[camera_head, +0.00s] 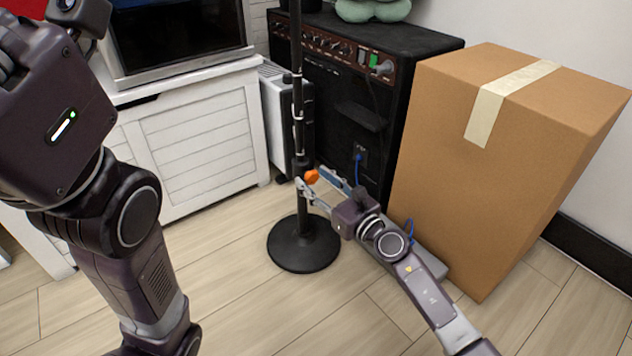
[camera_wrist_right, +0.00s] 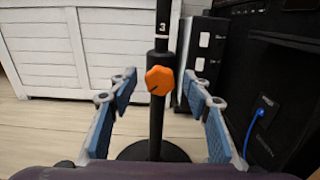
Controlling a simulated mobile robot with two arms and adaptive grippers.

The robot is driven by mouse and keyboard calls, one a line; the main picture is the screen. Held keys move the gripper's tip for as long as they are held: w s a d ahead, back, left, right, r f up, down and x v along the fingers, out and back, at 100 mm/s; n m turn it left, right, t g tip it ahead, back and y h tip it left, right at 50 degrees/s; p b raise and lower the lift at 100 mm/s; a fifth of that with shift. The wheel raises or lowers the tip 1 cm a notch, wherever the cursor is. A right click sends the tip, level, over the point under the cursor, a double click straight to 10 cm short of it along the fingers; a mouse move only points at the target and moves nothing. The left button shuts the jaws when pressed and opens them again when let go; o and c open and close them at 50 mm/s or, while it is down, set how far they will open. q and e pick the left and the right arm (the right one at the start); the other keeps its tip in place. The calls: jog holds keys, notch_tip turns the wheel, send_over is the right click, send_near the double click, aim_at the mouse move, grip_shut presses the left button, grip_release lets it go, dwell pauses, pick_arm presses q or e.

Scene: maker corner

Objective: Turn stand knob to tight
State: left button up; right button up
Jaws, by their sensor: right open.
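The stand is a black pole on a round black base (camera_head: 303,246), upright on the wooden floor. Its orange knob (camera_head: 312,176) sits on the lower part of the pole. In the right wrist view the knob (camera_wrist_right: 160,78) faces me near the middle, with a thin dark line on its lower left. My right gripper (camera_head: 321,184) is open at knob height. In the wrist view its blue-padded fingers (camera_wrist_right: 162,108) stand left and right of the knob, with gaps on both sides. My left arm fills the left of the head view; its fingers are not seen.
A black amplifier (camera_head: 400,95) with a blue cable stands behind the stand. A large cardboard box (camera_head: 480,160) stands close to my right arm. A white slatted cabinet (camera_head: 200,140) is behind at left. Floor left of the stand base is clear.

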jog(key=c, duration=1.2)
jog(key=shift+o, duration=0.2)
